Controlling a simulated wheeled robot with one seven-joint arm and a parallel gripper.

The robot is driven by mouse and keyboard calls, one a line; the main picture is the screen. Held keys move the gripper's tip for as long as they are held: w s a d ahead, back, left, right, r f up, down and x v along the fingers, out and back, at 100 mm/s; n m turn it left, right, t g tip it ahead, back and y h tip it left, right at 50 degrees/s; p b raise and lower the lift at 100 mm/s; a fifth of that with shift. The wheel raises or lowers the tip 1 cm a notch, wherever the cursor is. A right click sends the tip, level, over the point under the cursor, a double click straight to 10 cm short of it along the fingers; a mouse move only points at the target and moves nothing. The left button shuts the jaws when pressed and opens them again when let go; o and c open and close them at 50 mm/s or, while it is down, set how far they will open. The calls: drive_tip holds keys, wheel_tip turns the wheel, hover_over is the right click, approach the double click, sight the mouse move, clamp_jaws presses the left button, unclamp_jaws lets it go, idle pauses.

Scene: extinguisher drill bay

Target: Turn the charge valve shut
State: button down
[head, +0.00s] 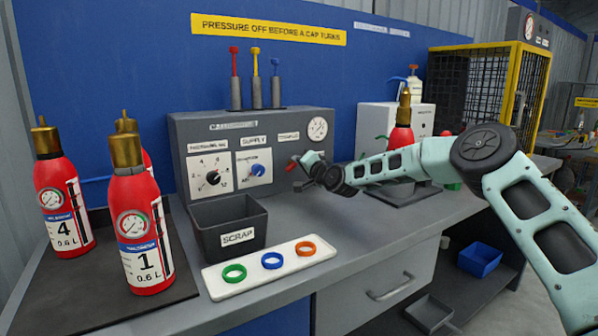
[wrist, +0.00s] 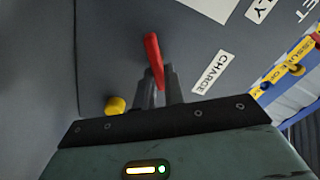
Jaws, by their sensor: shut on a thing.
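The charge valve's red lever (wrist: 154,62) stands out from the grey panel (head: 250,128), beside the CHARGE label (wrist: 209,73). My gripper (wrist: 160,88) is shut on the red lever, its two fingers on either side of the lever's lower part. In the head view the lever's red end (head: 291,166) shows just left of my gripper (head: 303,172), in front of the panel's right part. My wrist hides most of the valve in that view. In the wrist view the lever runs nearly upright in the picture, leaning slightly. The valve's body is hidden behind the fingers.
A yellow knob (wrist: 115,105) sits left of my fingers in the wrist view. The SUPPLY dial (head: 257,171) and a gauge (head: 317,128) are on the panel. A black scrap bin (head: 229,222), a white tray (head: 222,290) with coloured rings and red extinguishers (head: 142,250) stand to the left.

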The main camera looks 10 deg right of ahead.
drive_tip(key=shift+d+f+m+b, duration=0.1)
drive_tip(key=shift+f+m+b, duration=0.1)
drive_tip(key=shift+m+b, duration=0.8)
drive_tip(key=shift+d+f+m+b, duration=0.15)
drive_tip(key=shift+m+b, duration=0.5)
drive_tip(key=shift+m, duration=0.7)
drive_tip(key=shift+a+f+m+b, duration=0.1)
drive_tip(key=shift+f+m+b, duration=0.1)
drive_tip(key=shift+m+b, duration=0.8)
drive_tip(key=shift+m, duration=0.25)
drive_tip(key=c, duration=1.5)
unclamp_jaws()
drive_tip(key=shift+d, duration=0.1)
drive_tip(key=v, duration=1.7)
drive_tip(key=shift+s+r, duration=0.1)
drive_tip(key=shift+s, duration=0.05)
drive_tip(key=shift+r, duration=0.1)
